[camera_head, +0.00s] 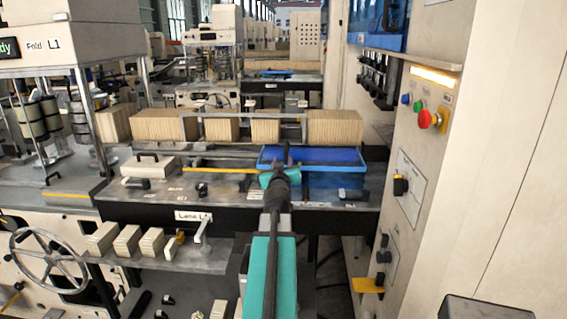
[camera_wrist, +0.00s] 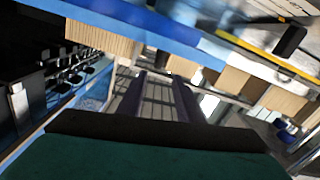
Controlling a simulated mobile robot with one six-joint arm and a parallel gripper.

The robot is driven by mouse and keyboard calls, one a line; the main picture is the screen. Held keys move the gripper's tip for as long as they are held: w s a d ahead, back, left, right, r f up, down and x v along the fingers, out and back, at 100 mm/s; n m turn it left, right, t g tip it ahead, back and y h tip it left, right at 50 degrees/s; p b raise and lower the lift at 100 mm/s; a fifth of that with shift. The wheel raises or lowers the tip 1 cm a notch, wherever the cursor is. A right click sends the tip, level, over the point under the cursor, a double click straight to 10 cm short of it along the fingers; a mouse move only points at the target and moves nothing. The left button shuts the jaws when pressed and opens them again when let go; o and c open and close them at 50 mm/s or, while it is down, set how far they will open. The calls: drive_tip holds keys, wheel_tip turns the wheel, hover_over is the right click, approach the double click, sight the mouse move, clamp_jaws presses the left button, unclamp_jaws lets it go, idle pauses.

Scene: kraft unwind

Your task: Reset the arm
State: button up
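My arm reaches forward from the bottom middle of the head view, with teal and dark links. My gripper (camera_head: 285,158) is at its far end, in front of the blue tray (camera_head: 340,156) on the lane table. From this view it overlaps the tray's left part, and its fingers are too small to read. In the wrist view two dark fingers of my gripper (camera_wrist: 160,78) stand apart with nothing between them. The wrist view is strongly tilted.
A row of ribbed tan blocks (camera_head: 333,127) stands behind the tray. A control cabinet (camera_head: 480,130) with a red button (camera_head: 424,119) rises close on the right. A handwheel (camera_head: 48,258) and pale blocks (camera_head: 127,240) are at left. A grey shelf holds the pale blocks.

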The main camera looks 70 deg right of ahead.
idle(0.4)
